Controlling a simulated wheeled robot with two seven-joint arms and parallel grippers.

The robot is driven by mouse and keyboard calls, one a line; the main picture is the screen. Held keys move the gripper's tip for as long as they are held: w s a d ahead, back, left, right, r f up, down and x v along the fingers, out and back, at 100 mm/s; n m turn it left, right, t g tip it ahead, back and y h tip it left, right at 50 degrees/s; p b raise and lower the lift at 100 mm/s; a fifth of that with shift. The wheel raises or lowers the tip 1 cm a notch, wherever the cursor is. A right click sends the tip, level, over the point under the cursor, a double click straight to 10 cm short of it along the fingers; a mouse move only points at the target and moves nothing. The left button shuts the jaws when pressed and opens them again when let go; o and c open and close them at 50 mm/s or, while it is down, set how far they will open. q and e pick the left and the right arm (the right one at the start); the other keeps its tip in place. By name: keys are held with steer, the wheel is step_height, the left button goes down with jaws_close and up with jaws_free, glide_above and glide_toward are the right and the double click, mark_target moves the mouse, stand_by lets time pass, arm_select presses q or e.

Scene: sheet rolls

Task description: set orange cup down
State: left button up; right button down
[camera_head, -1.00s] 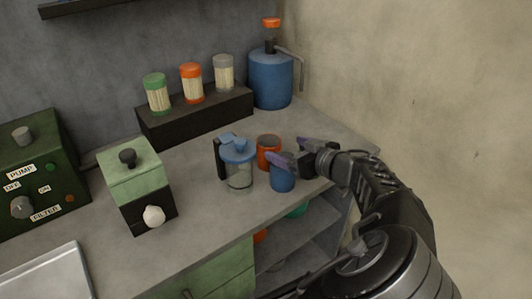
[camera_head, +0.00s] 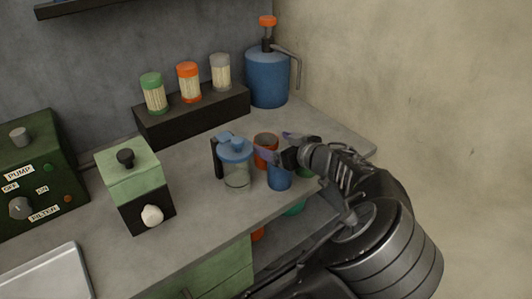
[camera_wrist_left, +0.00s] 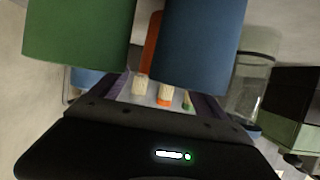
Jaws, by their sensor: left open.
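The orange cup (camera_head: 265,141) stands upright on the grey counter, behind the blue cup (camera_head: 279,180). My left gripper (camera_head: 271,143) is open, with its purple-padded fingers at the orange cup. One finger crosses in front of the cup and the other is at its right; I cannot tell whether they touch it. In the left wrist view a strip of the orange cup (camera_wrist_left: 152,42) shows between the green cup (camera_wrist_left: 78,35) and the blue cup (camera_wrist_left: 198,45), which hide the rest. My right gripper is not in view.
A lidded glass jug (camera_head: 237,173) stands left of the cups. The green cup (camera_head: 303,172) is mostly behind my gripper. A dark rack (camera_head: 193,115) with jars and a blue pump bottle (camera_head: 267,78) stand behind. The counter's right corner (camera_head: 350,140) is clear.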

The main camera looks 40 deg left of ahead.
mark_target(269, 141)
arm_select(q)
steer(key=x, duration=0.3)
steer(key=shift+d, duration=0.1)
stand_by(0.4)
jaws_close()
stand_by(0.8)
